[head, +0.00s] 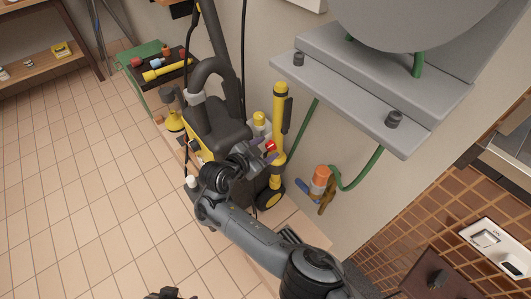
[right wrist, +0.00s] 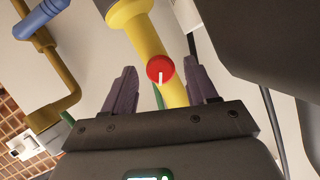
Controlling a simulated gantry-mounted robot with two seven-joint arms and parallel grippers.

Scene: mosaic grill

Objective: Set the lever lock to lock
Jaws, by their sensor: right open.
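A red round knob with a white line on its face (right wrist: 160,68) sits on a yellow tube (right wrist: 148,35); I take it for the lever lock. In the head view the red knob (head: 270,145) shows on the upright yellow tube (head: 279,115) of a wheeled black-and-yellow machine. The white line points down in the right wrist view. My right gripper (head: 264,152) is open, its two fingers on either side of the knob, with no clear contact visible. Only a dark part of what seems my left gripper (head: 166,295) shows at the bottom edge; its jaws are hidden.
An orange fitting (head: 320,180) with a blue lever (head: 304,188) and green hose is on the wall at right. A grey shelf (head: 350,95) juts out above it. A tool tray (head: 160,66) stands at the back left. The tiled floor at left is clear.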

